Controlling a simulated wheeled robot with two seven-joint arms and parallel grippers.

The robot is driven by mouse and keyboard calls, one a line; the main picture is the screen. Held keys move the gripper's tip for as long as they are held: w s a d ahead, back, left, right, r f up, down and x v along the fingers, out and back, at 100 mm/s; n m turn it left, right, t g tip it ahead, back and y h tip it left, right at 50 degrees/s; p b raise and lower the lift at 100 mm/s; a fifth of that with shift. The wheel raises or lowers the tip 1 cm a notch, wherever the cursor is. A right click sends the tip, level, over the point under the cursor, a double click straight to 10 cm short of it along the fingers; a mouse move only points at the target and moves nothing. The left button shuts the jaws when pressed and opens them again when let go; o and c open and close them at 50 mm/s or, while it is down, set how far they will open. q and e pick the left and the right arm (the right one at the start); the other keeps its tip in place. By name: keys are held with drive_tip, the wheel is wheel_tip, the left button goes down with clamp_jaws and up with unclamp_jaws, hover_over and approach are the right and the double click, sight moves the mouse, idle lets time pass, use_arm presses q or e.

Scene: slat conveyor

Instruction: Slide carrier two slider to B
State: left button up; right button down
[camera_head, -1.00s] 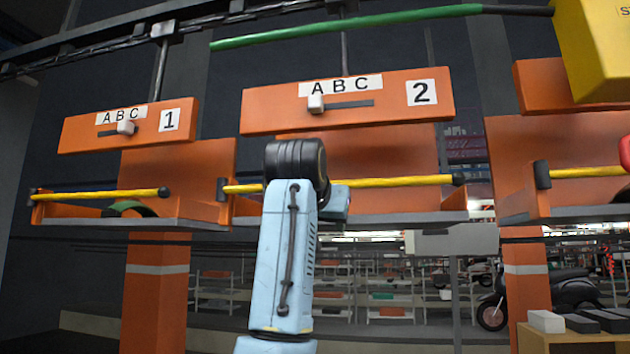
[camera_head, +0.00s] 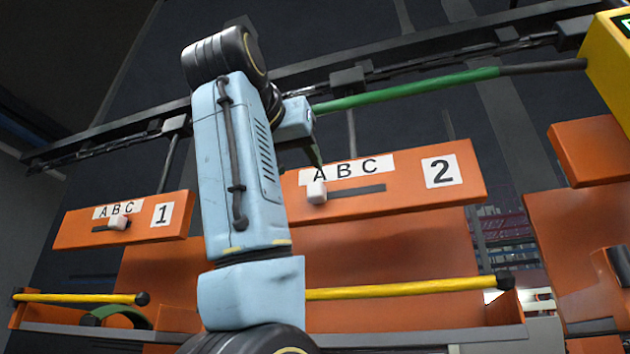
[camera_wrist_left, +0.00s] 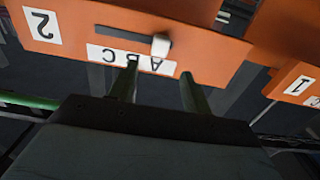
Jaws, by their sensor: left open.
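Carrier two (camera_head: 400,205) is an orange panel with a white "2" label and an "ABC" strip. Its pale slider (camera_head: 317,192) sits at the left end of a dark slot, below the A. My left gripper (camera_head: 314,157) is just above it at the strip's left end, partly hidden by my arm. In the left wrist view, carrier two (camera_wrist_left: 95,20) appears upside down. There my open, empty left gripper (camera_wrist_left: 159,73) has its green fingers pointing at the panel. The slider (camera_wrist_left: 160,45) lies beyond and between the tips, apparently untouched. My right gripper is out of view.
Carrier one (camera_head: 70,230) hangs at the left with its own slider (camera_head: 117,222). A green bar (camera_head: 400,90) runs above carrier two, close to my gripper. A yellow bar (camera_head: 400,288) crosses below. A yellow box (camera_head: 612,65) is at the upper right.

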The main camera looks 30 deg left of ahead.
sight(314, 187)
use_arm(q)
drive_tip(key=p+x, duration=0.2)
drive_tip(key=x, duration=0.6)
drive_tip(key=shift+p, duration=0.4)
drive_tip(key=shift+w, duration=0.4)
drive_tip(key=shift+w+a, duration=0.1)
drive_tip(key=shift+w, duration=0.15)
clamp_jaws()
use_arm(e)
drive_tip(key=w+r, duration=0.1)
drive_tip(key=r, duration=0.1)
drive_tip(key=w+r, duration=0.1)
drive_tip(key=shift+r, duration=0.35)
